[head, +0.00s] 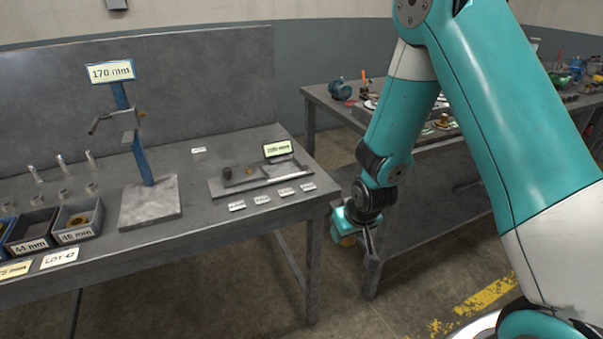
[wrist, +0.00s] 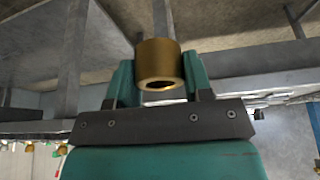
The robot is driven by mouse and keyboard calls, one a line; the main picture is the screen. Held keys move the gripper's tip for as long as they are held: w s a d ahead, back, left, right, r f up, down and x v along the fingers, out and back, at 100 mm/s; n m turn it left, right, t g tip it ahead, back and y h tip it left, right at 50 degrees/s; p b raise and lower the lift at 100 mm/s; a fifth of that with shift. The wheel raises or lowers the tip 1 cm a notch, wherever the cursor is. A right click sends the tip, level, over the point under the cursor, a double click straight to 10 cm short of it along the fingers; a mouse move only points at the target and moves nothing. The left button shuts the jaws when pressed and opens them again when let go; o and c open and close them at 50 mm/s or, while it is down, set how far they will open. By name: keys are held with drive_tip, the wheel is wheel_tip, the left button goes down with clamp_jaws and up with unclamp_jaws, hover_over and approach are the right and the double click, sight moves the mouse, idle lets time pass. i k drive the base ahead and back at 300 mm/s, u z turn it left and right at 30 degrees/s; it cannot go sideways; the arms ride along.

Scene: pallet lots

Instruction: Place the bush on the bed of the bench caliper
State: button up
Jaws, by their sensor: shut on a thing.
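The bush (wrist: 160,62) is a short brass ring with an open bore. In the wrist view it sits between the two teal fingers of my gripper (wrist: 160,80), which is shut on it. The bench caliper (head: 262,175) is a grey plate with a raised rail and a small display, on the right part of the left bench. It is apart from my gripper.
On the left bench (head: 200,215) stand a blue-post gauge marked 170 mm (head: 140,150), labelled bins (head: 78,222) and several metal pins and rings. Small white labels lie before the caliper. Another bench (head: 320,97) with parts stands behind my arm. Yellow floor marking (head: 490,296) is at lower right.

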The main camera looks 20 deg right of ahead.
sight(285, 168)
drive_tip(key=z, duration=2.55)
drive_tip(key=k, duration=1.2)
drive_tip(key=u, duration=1.55)
drive_tip(key=i, duration=1.15)
